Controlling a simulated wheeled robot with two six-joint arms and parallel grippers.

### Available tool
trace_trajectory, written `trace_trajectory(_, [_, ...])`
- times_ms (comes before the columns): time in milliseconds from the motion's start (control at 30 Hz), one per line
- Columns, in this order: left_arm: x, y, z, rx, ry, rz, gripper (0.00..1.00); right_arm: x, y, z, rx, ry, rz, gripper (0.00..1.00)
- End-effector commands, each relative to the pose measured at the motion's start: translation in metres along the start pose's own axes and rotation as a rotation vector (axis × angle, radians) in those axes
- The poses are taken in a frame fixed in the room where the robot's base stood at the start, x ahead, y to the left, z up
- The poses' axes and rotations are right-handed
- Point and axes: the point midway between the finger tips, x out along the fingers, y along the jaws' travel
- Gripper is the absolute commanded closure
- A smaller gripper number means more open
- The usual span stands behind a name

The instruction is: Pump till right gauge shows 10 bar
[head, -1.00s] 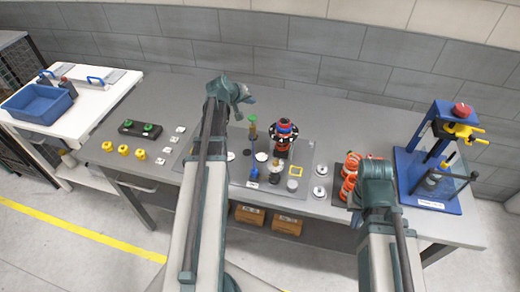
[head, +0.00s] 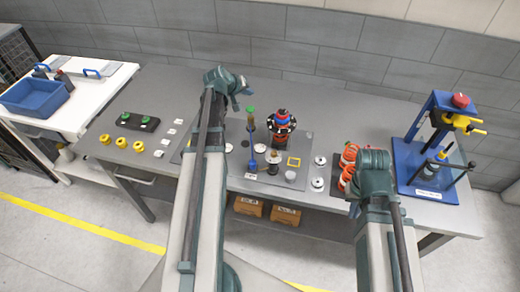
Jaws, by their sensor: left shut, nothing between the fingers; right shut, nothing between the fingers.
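My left gripper (head: 243,88) is shut and empty above the back of the grey table (head: 330,92), behind the parts mat. My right gripper (head: 373,163) is shut over the right part of the table; its fingers are mostly hidden by my wrist. A blue stand (head: 410,168) with a red knob (head: 460,100) and yellow handles (head: 476,127) stands at the right end, apart from both grippers. Small round white-topped pieces (head: 317,183) lie near the middle, but I cannot tell whether any is a gauge. No pump or gauge reading can be made out.
A dark mat (head: 238,183) holds a red, blue and black stack (head: 281,123) and small parts. Orange coiled pieces (head: 347,155) stand beside my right wrist. Yellow pieces (head: 121,143) and a black box with green buttons (head: 135,121) lie left. A blue bin (head: 36,98) sits on a white bench.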

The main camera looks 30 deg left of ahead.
Motion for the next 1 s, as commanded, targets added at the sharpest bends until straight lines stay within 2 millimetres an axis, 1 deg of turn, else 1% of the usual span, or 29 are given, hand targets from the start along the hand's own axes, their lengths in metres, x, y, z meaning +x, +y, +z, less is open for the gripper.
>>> trace_trajectory(767, [0.0,0.0,0.0,0.0,0.0,0.0,1.0,0.0,0.0,0.0,0.0,0.0,0.0,1.0])
trace_trajectory(867, [-0.002,0.002,-0.002,0.0,0.0,0.0,1.0,-0.003,0.0,0.0,0.0,0.0,0.0,1.0])
trace_trajectory(1000, [-0.01,0.007,-0.007,0.0,0.0,0.0,1.0,-0.014,0.001,0.001,0.002,0.0,0.0,1.0])
